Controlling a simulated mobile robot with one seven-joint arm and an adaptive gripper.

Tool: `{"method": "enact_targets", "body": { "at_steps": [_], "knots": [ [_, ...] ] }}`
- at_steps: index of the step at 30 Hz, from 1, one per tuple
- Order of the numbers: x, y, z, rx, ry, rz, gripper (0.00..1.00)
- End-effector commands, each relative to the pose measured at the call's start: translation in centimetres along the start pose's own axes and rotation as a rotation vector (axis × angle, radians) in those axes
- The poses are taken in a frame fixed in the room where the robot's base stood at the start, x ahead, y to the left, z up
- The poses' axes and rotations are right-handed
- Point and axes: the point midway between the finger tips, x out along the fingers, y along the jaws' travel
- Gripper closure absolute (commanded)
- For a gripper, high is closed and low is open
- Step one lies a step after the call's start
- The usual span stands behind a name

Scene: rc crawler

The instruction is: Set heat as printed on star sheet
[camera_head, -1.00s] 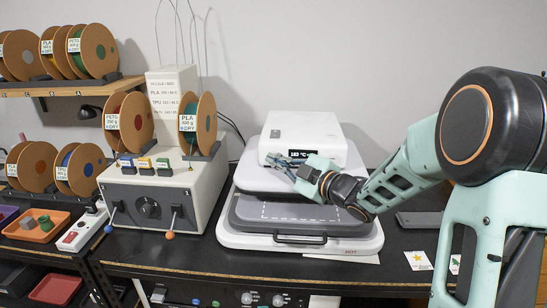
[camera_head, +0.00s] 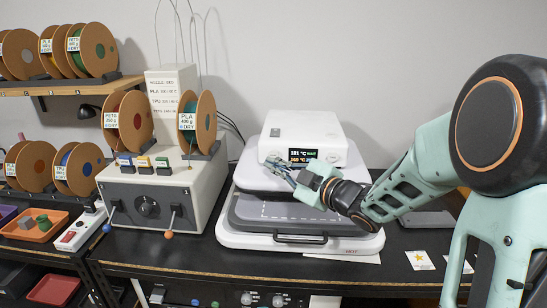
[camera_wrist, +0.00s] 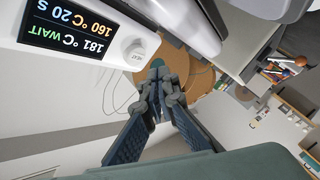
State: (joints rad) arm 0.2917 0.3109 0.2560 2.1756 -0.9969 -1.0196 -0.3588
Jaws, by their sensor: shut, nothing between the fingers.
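The white heat press (camera_head: 305,131) stands on the bench with its dark display (camera_head: 302,156) lit. A white knob (camera_wrist: 138,48) sits beside the display. My gripper (camera_head: 274,164) is shut and empty in front of the press, left of the display in the head view. In the wrist view my gripper (camera_wrist: 160,78) has its fingertips close to the knob; touch cannot be told. The star sheet (camera_head: 419,260) lies at the bench's right; its print is too small to read.
A grey control box (camera_head: 147,205) with levers and filament spools stands left of the press. The press's front handle (camera_head: 300,239) sticks out low. Another card (camera_head: 457,265) lies beside the star sheet. The bench front (camera_head: 210,262) is clear.

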Motion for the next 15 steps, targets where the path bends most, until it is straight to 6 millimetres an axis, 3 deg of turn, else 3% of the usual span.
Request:
{"method": "enact_targets", "body": {
  "at_steps": [9, 15],
  "knots": [
    [-2.1, -1.5, -1.5, -0.001, 0.0, 0.001, 1.0],
    [-2.4, -1.8, -1.7, 0.0, 0.0, 0.0, 1.0]
  ]
}}
